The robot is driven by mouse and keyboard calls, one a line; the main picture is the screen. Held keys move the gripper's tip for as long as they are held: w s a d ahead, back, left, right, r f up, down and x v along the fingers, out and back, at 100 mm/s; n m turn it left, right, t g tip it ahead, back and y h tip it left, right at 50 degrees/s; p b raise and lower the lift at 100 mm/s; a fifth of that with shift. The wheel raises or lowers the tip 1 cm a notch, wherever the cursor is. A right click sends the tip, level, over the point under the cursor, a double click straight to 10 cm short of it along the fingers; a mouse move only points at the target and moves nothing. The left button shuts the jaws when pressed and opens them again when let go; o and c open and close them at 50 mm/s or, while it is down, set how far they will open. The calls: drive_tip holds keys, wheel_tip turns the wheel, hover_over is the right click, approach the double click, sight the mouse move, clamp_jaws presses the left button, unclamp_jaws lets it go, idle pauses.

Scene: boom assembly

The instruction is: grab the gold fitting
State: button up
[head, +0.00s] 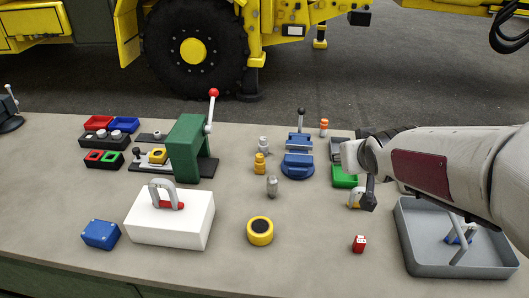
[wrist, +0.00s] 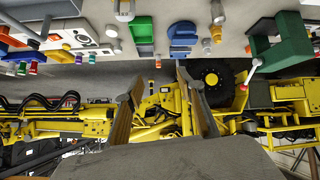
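The gold fitting (head: 260,163) is a small yellow-gold upright piece on the bench, left of the blue vise and just in front of a silver fitting (head: 263,144). What looks like the same gold fitting shows near the top of the wrist view (wrist: 216,34). My gripper (head: 362,202) is over the bench to the right of the vise, well apart from the gold fitting. In the wrist view my gripper (wrist: 160,80) has its two fingers spread wide with nothing between them; it is open and empty.
The blue vise (head: 299,165) and green tray (head: 344,178) lie between my gripper and the fitting. A grey cylinder (head: 272,186) stands in front of the fitting. The green press (head: 187,147) stands left; a grey bin (head: 411,252) is at right. The front middle has free room.

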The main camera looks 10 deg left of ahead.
drive_tip(key=w+a+f+n+t+y, duration=0.1)
drive_tip(key=w+a+f, duration=0.3)
drive_tip(key=w, duration=0.4)
drive_tip(key=n+y, duration=0.3)
drive_tip(key=y, duration=0.3)
approach(261, 156)
drive_tip(key=shift+w+a+f+t, duration=0.35)
drive_tip(key=shift+a+f+t, duration=0.05)
drive_tip(key=shift+f, duration=0.3)
drive_tip(key=shift+x, duration=1.25)
drive_tip(key=shift+w+a, duration=0.1)
drive_tip(key=shift+x, duration=2.45)
drive_tip(key=shift+r, duration=0.1)
